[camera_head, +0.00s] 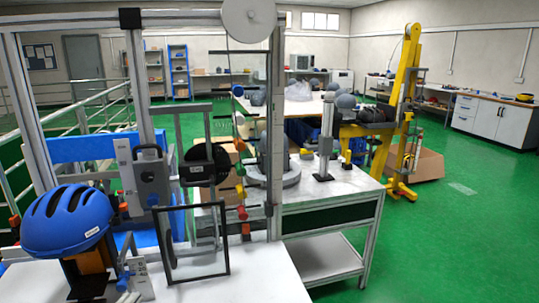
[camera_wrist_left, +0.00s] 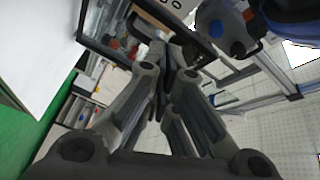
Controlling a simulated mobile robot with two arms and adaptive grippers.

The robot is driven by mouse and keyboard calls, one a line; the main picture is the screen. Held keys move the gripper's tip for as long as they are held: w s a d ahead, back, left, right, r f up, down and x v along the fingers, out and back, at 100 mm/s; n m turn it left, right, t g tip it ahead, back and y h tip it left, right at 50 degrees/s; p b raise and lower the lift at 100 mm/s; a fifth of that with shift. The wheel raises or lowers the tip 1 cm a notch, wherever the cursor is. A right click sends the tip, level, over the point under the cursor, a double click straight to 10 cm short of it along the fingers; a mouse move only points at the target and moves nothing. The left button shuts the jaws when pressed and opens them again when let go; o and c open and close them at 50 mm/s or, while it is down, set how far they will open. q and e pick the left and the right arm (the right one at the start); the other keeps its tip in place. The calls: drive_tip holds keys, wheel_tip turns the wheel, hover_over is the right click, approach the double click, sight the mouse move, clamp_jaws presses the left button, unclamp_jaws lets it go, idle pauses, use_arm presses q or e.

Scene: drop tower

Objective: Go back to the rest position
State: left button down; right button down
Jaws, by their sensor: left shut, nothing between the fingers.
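The gripper appears raised above the tabletop. My right gripper is in neither view.
A blue helmet (camera_head: 66,219) sits on a stand at the front left of the white table (camera_head: 262,275). A black upright frame (camera_head: 227,245) stands beside it. Green floor (camera_head: 450,240) is open at right.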

use_arm(q)
drive_tip(key=s+d+f+n+g+y, duration=0.2)
drive_tip(key=s+f+n+g+y, duration=0.1)
drive_tip(key=s+f+n+g, duration=0.25)
drive_tip(key=s+d+f+n+g+y, duration=0.2)
drive_tip(key=s+d+f+n+g, duration=0.1)
drive_tip(key=s+f+n, duration=0.4)
drive_tip(key=s+d+g+h, duration=0.1)
drive_tip(key=s+d+g, duration=0.2)
drive_tip(key=s+d, duration=0.35)
drive_tip(key=s+d+g+h, duration=0.2)
drive_tip(key=s+d+g, duration=0.1)
drive_tip(key=s, duration=0.7)
wheel_tip(320, 180, down, 23)
drive_tip(key=s+g+p, duration=0.1)
drive_tip(key=g+p, duration=0.1)
drive_tip(key=s+a+f, duration=0.2)
drive_tip(key=s+f, duration=0.6)
drive_tip(key=s+a+f+p, duration=0.1)
drive_tip(key=s+f, duration=0.7)
drive_tip(key=s, duration=0.1)
drive_tip(key=shift+s+a+g+y, duration=0.3)
drive_tip(key=shift+a+g, duration=0.05)
